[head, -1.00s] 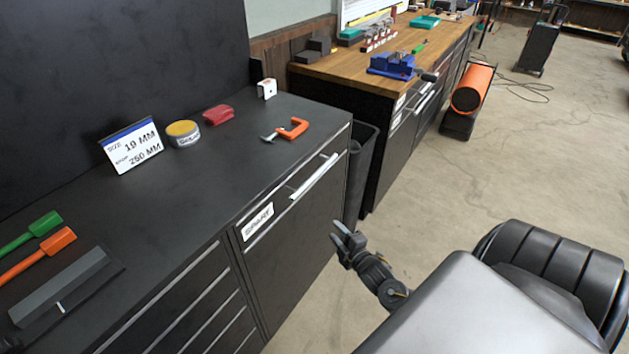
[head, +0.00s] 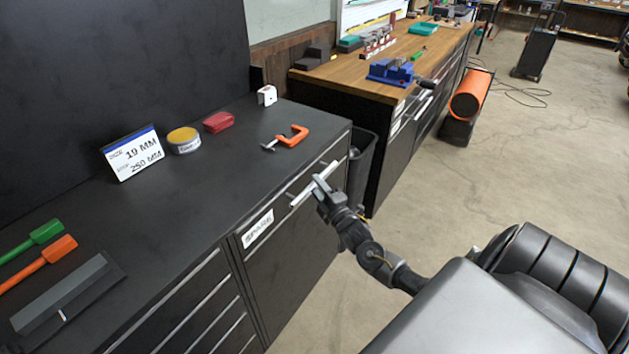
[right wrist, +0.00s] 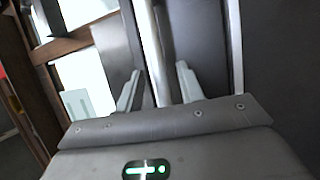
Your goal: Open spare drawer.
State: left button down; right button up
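The spare drawer (head: 290,240) is the dark cabinet front marked with a white SPARE label (head: 258,228). It looks closed, flush with the cabinet. Its silver bar handle (head: 300,199) runs along the upper front. My right gripper (head: 320,188) is at the middle of this handle. In the right wrist view, the bar (right wrist: 152,50) passes between the two fingers of the right gripper (right wrist: 158,88), which stand apart with a gap on each side of it. My left gripper is not in view.
The black bench top (head: 215,180) above holds an orange clamp (head: 291,137), a size sign (head: 133,152), a yellow-topped tin (head: 184,140) and a red item (head: 218,122). A dark bin (head: 361,165) stands beyond the cabinet. The floor to the right is open.

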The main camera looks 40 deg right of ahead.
jog(key=shift+w+d+r, duration=0.1)
jog(key=shift+w+r, duration=0.05)
jog(key=shift+w, duration=0.95)
grip_shut()
